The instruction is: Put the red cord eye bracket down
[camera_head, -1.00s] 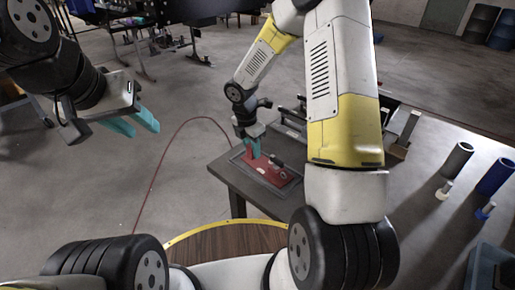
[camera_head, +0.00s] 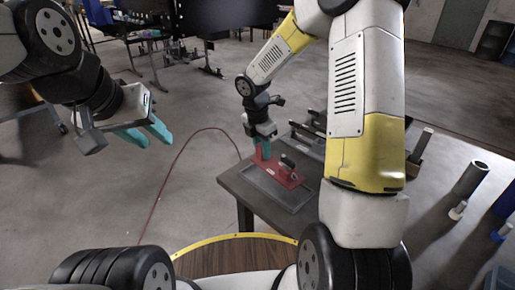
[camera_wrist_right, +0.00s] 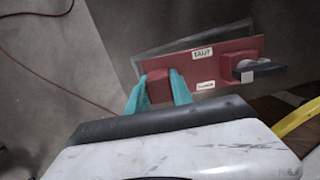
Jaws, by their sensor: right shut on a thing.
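The red cord eye bracket (camera_head: 286,174) is a flat red plate with a dark handle-like part and pale labels. It is over a grey rectangular tray (camera_head: 268,188) on the small table's corner. My right gripper (camera_head: 263,150) is shut on the red block at the plate's left end; the wrist view shows this block (camera_wrist_right: 158,88) between the teal fingers and the labelled plate (camera_wrist_right: 225,68) beyond. The plate overlaps the tray's far side; I cannot tell whether it touches. My left gripper (camera_head: 157,139) is open and empty, over the floor at the left.
The dark table (camera_head: 234,181) carries black fixtures (camera_head: 307,139) behind the tray. My right arm hides part of the table. A grey cylinder (camera_head: 470,180) stands at the right. A thin red cord (camera_head: 166,177) lies on the floor left of the table, where there is open room.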

